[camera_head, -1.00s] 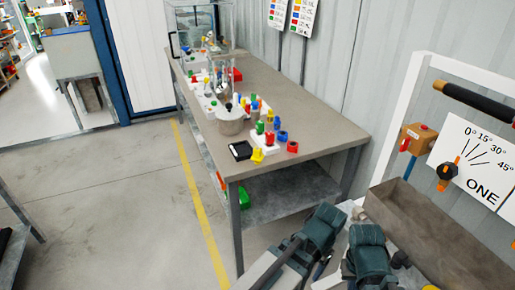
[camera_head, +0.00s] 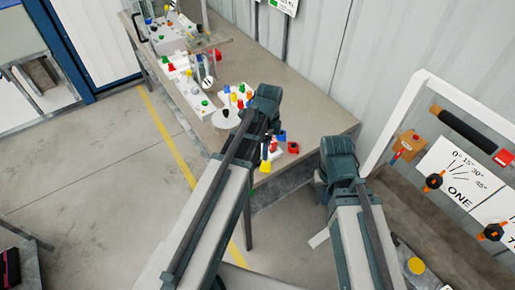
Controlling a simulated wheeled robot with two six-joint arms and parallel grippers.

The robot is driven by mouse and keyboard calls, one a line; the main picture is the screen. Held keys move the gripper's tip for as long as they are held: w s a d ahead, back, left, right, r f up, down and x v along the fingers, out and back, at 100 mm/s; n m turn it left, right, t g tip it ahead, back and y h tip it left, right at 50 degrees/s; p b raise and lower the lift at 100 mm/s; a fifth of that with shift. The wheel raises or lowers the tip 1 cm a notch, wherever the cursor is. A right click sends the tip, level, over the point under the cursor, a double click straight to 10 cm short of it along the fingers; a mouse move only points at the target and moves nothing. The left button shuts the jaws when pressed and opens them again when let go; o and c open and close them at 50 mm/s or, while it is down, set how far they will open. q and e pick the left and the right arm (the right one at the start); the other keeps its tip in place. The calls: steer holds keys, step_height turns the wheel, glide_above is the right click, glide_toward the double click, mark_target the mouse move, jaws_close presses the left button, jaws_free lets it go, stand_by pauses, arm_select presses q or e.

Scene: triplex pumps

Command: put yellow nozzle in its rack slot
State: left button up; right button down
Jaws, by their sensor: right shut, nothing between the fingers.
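A small yellow piece (camera_head: 265,167), probably the yellow nozzle, is at the near end of the grey workbench (camera_head: 322,110). A white block (camera_head: 276,155) is beside it, partly covered by my left arm. My right gripper (camera_head: 320,185) is shut and empty, mostly hidden under my right arm, off the bench's near right corner. The rack slot cannot be made out.
A blue piece (camera_head: 281,136) and a red piece (camera_head: 293,148) lie near the bench's front. A round grey pot (camera_head: 226,118) and a white tray (camera_head: 194,88) stand farther back. A panel marked ONE (camera_head: 459,180) is at right. The bench's right side is clear.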

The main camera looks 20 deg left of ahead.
mark_target(266, 166)
arm_select(q)
steer(key=f+b, duration=0.2)
steer(key=b, duration=0.1)
steer(key=f+b, duration=0.2)
steer(key=f, duration=0.1)
steer(key=f+b, duration=0.3)
steer(key=shift+w+a+b, duration=0.3)
arm_select(e)
step_height(266, 166, down, 8)
steer(key=shift+a, duration=0.2)
arm_select(q)
steer(key=f+b, duration=0.5)
steer(key=shift+w+d+f, duration=0.2)
steer(key=shift+w, duration=0.05)
steer(key=shift+r, duration=0.15)
arm_select(e)
step_height(266, 166, down, 5)
steer(key=shift+w+f, duration=0.1)
arm_select(q)
steer(key=shift+c, duration=0.2)
